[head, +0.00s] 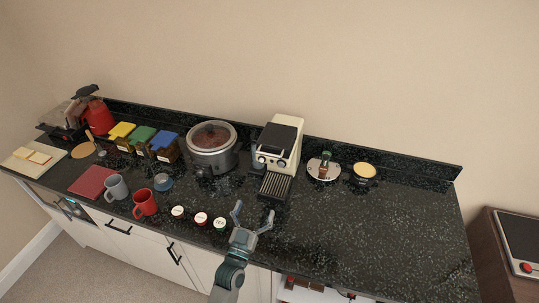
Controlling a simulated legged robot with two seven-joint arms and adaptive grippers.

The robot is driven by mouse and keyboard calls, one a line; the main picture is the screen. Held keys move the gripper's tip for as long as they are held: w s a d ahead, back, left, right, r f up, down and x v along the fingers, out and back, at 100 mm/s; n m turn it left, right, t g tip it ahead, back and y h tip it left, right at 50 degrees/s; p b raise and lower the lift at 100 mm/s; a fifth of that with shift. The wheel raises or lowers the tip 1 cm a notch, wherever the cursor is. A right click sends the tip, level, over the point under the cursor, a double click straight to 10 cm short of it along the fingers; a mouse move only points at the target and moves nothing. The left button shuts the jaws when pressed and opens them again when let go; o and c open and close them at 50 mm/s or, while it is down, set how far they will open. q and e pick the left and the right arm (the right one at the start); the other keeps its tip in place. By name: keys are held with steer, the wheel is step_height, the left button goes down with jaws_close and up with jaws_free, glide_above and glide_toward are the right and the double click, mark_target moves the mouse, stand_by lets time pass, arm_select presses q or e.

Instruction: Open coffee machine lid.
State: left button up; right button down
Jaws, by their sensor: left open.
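The coffee machine (285,143) is cream-coloured and stands near the back of the dark counter, right of the slow cooker. Its black top lid (279,138) looks closed. A slatted drip tray (274,186) projects from its front. My left gripper (253,215) is open and empty, its two fingers spread and pointing toward the machine. It is over the counter's front edge, in front of the drip tray and apart from the machine. My right gripper is not in view.
A slow cooker (212,155) stands left of the machine. Red (145,203) and grey (116,187) mugs and several labelled round pods (201,219) lie near the front edge. A round stand (323,170) is at right. The counter's right front is clear.

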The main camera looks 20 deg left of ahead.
arm_select(q)
steer(key=r+t, duration=0.1)
steer(key=r, duration=0.1)
steer(key=p, duration=0.2)
glide_toward(269, 154)
steer(key=shift+n+y, duration=0.3)
steer(key=x, duration=1)
steer(key=shift+w+d+f, duration=0.1)
steer(key=shift+w+f, duration=0.05)
steer(key=shift+f, duration=0.2)
steer(key=shift+c, duration=0.3)
steer(key=c, duration=1.2)
steer(key=shift+r+p, duration=0.1)
steer(key=shift+p, duration=0.2)
steer(key=shift+c, duration=0.4)
